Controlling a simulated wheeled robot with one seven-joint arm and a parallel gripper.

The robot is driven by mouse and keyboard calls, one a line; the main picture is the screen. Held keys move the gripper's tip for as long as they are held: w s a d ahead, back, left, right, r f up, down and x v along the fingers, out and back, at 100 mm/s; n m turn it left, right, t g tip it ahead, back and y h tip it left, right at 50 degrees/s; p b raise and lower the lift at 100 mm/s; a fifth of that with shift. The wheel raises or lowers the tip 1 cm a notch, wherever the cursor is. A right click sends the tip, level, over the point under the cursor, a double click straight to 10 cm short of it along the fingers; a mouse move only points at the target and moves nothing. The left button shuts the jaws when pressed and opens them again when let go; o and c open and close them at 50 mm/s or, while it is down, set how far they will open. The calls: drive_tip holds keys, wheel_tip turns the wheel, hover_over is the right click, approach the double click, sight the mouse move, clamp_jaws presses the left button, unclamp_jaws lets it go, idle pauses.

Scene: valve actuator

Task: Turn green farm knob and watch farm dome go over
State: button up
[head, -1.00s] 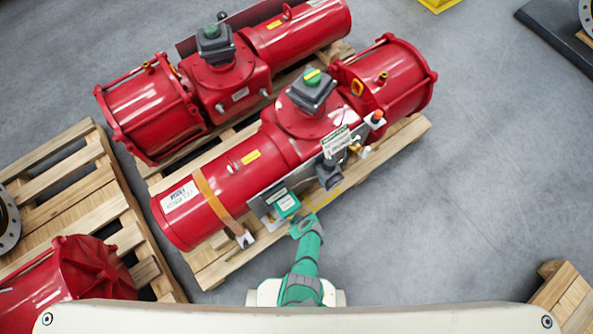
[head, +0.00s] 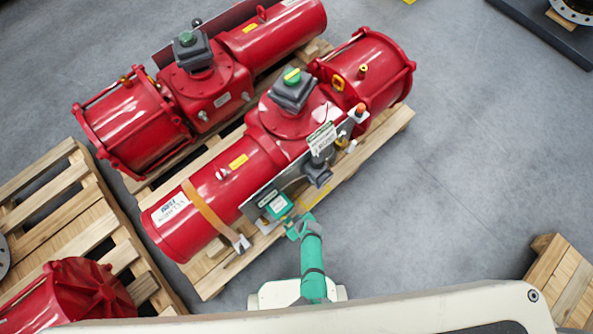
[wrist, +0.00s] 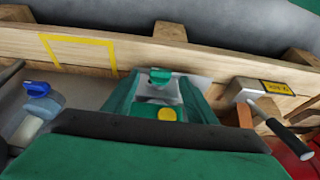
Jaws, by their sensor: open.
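A small green knob (wrist: 160,76) shows in the wrist view on a pale mount, between the two green fingers of my gripper (wrist: 158,92). The fingers are open, and I cannot tell whether they touch it. In the head view, a green box (head: 277,205) sits on the near red actuator's side plate. My gripper (head: 298,226) is just right of and below this box; the knob itself is not clear there. A green dome with a yellow stripe (head: 292,75) sits on a grey box atop the near red actuator (head: 265,145).
A second red actuator (head: 205,85) with another green dome (head: 186,38) lies behind. Wooden pallets carry the actuators; another pallet (head: 45,215) is at left. In the wrist view, a blue-handled fitting (wrist: 38,90) is left and a black-handled lever (wrist: 288,135) right.

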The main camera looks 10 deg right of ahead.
drive_tip(key=v, duration=0.7)
idle(0.6)
drive_tip(key=s+d+r+m+t+h, duration=0.1)
drive_tip(key=s+d+r+t, duration=0.15)
drive_tip(key=r, duration=0.55)
drive_tip(key=s+d+r+m+t+h, duration=0.1)
drive_tip(key=s+d+r+t, duration=0.2)
drive_tip(key=r, duration=0.5)
drive_tip(key=s+a+r+m+t, duration=0.1)
drive_tip(key=s+a+r+t, duration=0.1)
drive_tip(key=r, duration=1)
drive_tip(key=s+a+r+m+t, duration=0.2)
drive_tip(key=a+r, duration=0.1)
drive_tip(key=r, duration=0.9)
drive_tip(key=s+a+r+m+t, duration=0.2)
drive_tip(key=a+r, duration=0.1)
drive_tip(key=r, duration=0.9)
drive_tip(key=shift+s+h, duration=0.25)
drive_tip(key=shift+h, duration=0.15)
